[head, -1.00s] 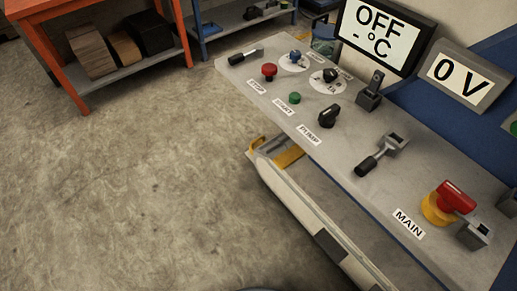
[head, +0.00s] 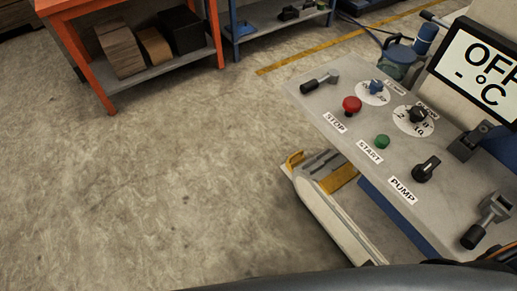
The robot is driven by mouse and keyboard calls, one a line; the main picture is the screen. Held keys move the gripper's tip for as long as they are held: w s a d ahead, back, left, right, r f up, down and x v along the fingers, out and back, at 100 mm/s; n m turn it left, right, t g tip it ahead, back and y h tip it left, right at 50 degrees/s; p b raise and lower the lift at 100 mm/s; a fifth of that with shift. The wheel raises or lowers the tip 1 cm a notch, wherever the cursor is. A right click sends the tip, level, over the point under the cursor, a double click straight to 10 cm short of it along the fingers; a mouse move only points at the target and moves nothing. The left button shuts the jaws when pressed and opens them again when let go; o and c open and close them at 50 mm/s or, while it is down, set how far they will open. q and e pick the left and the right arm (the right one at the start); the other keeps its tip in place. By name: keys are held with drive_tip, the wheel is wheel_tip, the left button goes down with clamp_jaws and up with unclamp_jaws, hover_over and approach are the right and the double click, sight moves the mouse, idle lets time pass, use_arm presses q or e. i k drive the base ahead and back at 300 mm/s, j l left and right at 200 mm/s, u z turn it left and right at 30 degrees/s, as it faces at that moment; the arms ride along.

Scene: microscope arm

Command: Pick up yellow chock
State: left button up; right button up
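No thing is clearly a yellow chock. Yellow shows in a pale, low unit under the control panel: a flat yellow piece (head: 340,178) partly hidden by the panel, and a small yellow part (head: 294,158) at its far left end. I cannot tell whether either is the chock. Neither gripper is in view. A dark rounded shape, perhaps part of my own body, crosses the bottom edge.
The grey control panel (head: 320,105) with a red STOP button (head: 352,104), green START button (head: 382,141) and black PUMP knob (head: 426,168) fills the right. An orange bench (head: 105,95) holding blocks stands at the back left. The concrete floor (head: 180,190) between is clear.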

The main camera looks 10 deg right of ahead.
sight(297, 157)
drive_tip(key=i+j+u, duration=0.2)
drive_tip(key=i, duration=0.3)
drive_tip(key=i+j+u, duration=0.2)
drive_tip(key=i, duration=0.35)
drive_tip(key=i+j+u, duration=0.2)
drive_tip(key=i, duration=0.35)
drive_tip(key=i+z, duration=0.85)
drive_tip(key=i+j+z, duration=0.2)
drive_tip(key=z, duration=0.2)
drive_tip(key=i, duration=0.1)
